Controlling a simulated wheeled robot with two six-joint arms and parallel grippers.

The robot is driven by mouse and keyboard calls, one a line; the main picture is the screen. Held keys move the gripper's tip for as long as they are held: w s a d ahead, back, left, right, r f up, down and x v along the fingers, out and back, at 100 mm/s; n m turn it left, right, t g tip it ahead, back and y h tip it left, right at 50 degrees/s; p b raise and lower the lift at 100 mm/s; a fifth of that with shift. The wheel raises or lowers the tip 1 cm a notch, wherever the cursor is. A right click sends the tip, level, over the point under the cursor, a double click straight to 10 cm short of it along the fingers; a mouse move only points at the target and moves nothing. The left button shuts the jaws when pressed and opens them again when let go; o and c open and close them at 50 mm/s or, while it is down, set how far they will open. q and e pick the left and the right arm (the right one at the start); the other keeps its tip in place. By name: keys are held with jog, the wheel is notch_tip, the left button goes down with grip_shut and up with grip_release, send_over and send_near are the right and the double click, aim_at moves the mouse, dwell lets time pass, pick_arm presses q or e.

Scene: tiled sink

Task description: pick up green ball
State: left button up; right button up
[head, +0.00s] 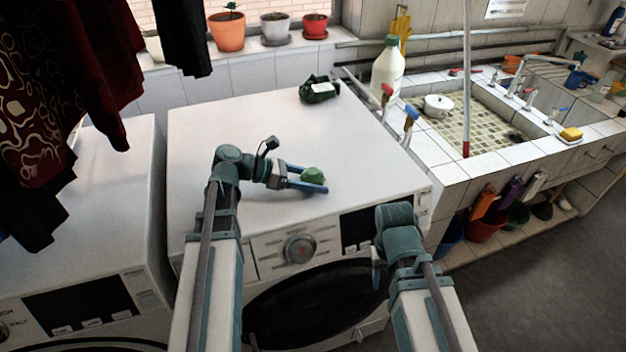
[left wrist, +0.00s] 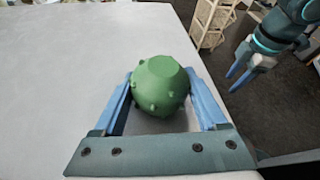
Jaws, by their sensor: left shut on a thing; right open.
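The green ball (head: 313,174) is at the front part of the top of the white washing machine (head: 220,125). My left gripper (head: 322,182) is around it, with its blue fingers on either side. In the left wrist view the ball (left wrist: 160,85) is round and knobbly with a flat facet, and sits between the fingertips. The left gripper is shut on it. Whether the ball touches the machine top is unclear. My right gripper (left wrist: 240,72) is open and empty, beyond the machine's edge in the left wrist view. In the head view it is mostly hidden by its own arm.
A dark green bundle with a white label (head: 319,90) lies at the machine's back edge. A white bottle (head: 387,70) stands by the tiled sink (head: 490,155) at the right. Dark clothes (head: 60,90) hang at the left. The machine's middle top is clear.

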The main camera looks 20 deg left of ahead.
aim_at(314, 171)
pick_arm(q)
jog(key=shift+r, duration=0.15)
notch_tip(314, 171, up, 10)
jog(key=p, duration=1)
jog(key=shift+f, duration=0.25)
